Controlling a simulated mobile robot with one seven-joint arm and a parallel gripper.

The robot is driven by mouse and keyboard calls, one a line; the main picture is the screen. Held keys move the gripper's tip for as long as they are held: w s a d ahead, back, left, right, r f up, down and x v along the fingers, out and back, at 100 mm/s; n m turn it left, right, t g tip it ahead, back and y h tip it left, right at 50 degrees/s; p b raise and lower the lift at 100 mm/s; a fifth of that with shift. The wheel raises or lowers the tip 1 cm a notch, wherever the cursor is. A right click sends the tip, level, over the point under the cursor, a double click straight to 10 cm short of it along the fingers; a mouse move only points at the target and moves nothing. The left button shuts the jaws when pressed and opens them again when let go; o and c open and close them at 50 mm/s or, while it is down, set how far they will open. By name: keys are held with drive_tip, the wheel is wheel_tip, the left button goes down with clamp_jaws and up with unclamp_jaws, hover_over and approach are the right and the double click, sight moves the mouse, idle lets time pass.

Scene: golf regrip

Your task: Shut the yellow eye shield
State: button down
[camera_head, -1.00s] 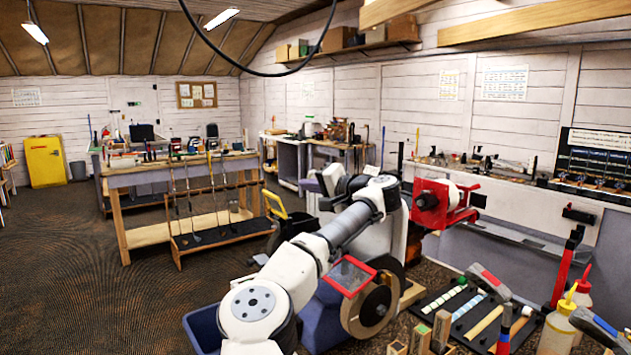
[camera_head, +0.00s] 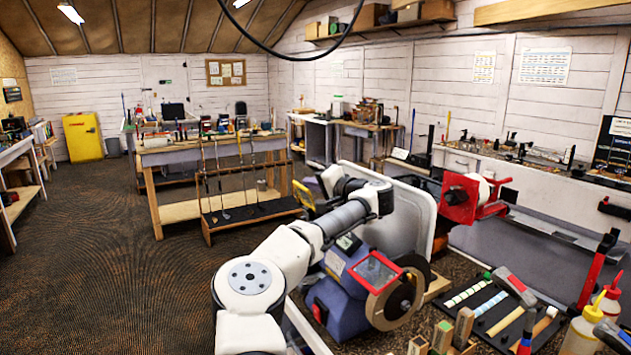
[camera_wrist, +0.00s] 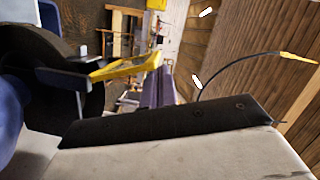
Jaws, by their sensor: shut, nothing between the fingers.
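The yellow eye shield (camera_head: 303,195) shows as a small tilted yellow frame left of my wrist in the head view, on the far side of the blue bench grinder (camera_head: 340,290). In the wrist view the shield (camera_wrist: 125,68) is seen nearly edge-on, its frame reaching out from a bracket beside the dark grinding wheel (camera_wrist: 90,100). My gripper (camera_wrist: 160,85) shows as purple-grey fingers, shut and empty, close to the shield's outer end; I cannot tell whether they touch it. In the head view my wrist hides much of this area.
The grinder's near side carries a red-framed shield (camera_head: 375,271) over another wheel (camera_head: 395,300). A pale upright panel (camera_head: 405,215) stands behind my arm. A red clamp-like device (camera_head: 460,198) is to the right. Hammers and bottles crowd the front right; open floor lies left.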

drive_tip(key=shift+f+b, duration=0.2)
drive_tip(key=shift+b, duration=0.45)
drive_tip(key=shift+s+a+r+n+b, duration=0.1)
drive_tip(key=shift+a+n+b, duration=0.1)
drive_tip(key=shift+n+b, duration=0.3)
